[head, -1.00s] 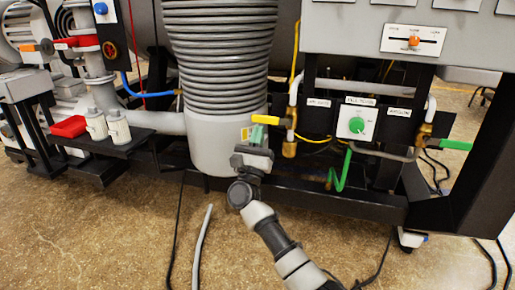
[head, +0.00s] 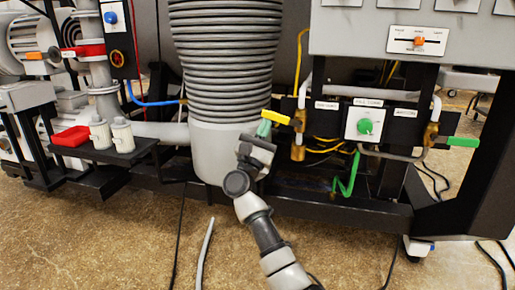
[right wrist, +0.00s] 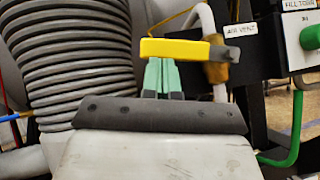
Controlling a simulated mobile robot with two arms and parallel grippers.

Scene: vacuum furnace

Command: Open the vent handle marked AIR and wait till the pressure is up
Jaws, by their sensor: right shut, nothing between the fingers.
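The yellow vent handle (head: 276,117) sits on a brass valve (head: 298,150) left of the green-knob panel; in the head view its left end is tilted up. In the right wrist view the yellow handle (right wrist: 180,48) crosses above my fingertips, and a label (right wrist: 240,30) beside it reads AIR VENT. My right gripper (head: 264,128) is shut and empty, its green fingertips (right wrist: 160,75) just under the handle; they look touching or very close. My left gripper is out of view. I see no pressure reading.
A ribbed grey bellows (head: 222,60) stands close left of my right gripper. Right are a white panel with a green knob (head: 365,125) and a green handle (head: 463,142). A black frame rail (head: 330,212) runs below.

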